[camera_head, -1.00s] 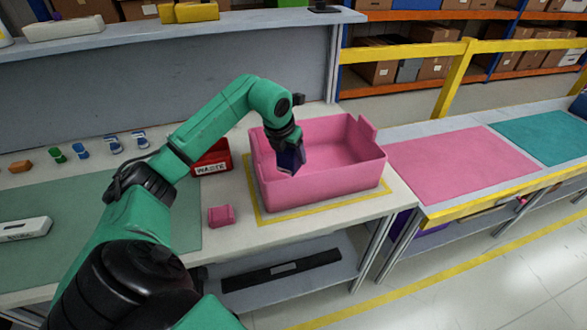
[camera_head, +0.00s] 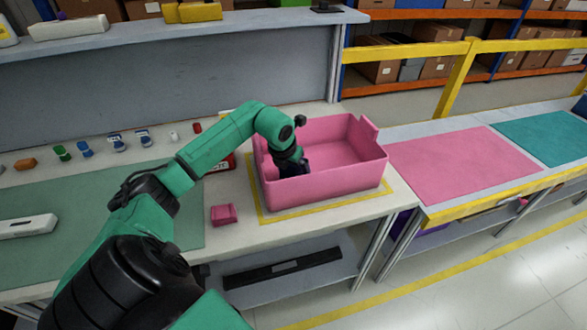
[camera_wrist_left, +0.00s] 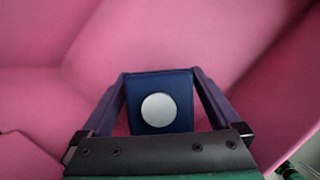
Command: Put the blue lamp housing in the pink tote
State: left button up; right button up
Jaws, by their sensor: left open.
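The pink tote (camera_head: 325,185) stands on the workbench inside a yellow outline. My left gripper (camera_head: 296,167) reaches down into its left part, with the fingertips hidden behind the front wall. In the left wrist view, the blue lamp housing (camera_wrist_left: 160,83), a dark blue block with a round silver disc, sits between the fingers of my open left gripper (camera_wrist_left: 160,76). Pink tote walls surround them. I cannot tell whether the housing touches the tote floor. My right gripper is not in view.
A small pink part (camera_head: 224,214) lies left of the tote. A red waste bin (camera_head: 222,165) is partly hidden behind my arm. Several small coloured parts line the back of the bench. A pink mat (camera_head: 460,165) lies to the right.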

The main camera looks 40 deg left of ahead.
pick_arm(q)
jog(key=shift+s+r, duration=0.1)
jog(key=shift+r, duration=0.2)
jog(key=b+v, duration=0.2)
jog(key=v, duration=0.9)
jog(key=shift+r, duration=0.25)
